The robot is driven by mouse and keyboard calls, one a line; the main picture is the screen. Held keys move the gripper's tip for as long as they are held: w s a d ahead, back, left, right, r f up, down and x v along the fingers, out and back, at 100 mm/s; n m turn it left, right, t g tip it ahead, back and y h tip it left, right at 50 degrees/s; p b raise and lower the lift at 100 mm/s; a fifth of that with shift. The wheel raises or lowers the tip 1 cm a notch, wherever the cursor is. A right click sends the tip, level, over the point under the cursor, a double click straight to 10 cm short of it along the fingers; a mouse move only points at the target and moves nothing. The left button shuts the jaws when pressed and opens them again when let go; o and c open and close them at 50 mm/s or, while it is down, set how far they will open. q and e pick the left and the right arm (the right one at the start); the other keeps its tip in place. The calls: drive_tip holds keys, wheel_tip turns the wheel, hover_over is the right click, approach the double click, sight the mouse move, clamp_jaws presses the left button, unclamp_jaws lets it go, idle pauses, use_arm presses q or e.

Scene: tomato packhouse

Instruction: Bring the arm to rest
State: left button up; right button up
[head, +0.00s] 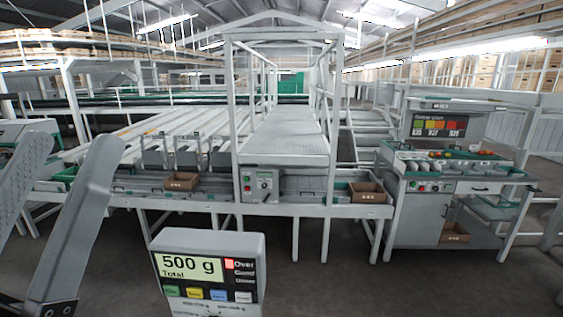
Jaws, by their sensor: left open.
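My left gripper (76,145) stands at the left edge of the head view, close to the camera. Its two grey fingers point upward and are apart, with nothing seen between them. The lower part of the gripper and its arm are cut off by the picture's edge. My right gripper is not in view.
A scale display (207,270) reading "500 g Total" stands at the bottom centre, right of my gripper. Grey floor (330,285) is clear.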

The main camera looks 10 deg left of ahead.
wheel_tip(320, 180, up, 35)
drive_tip(key=p, duration=3.1)
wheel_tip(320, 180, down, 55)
drive_tip(key=b, duration=5.4)
drive_tip(key=shift+b, duration=0.4)
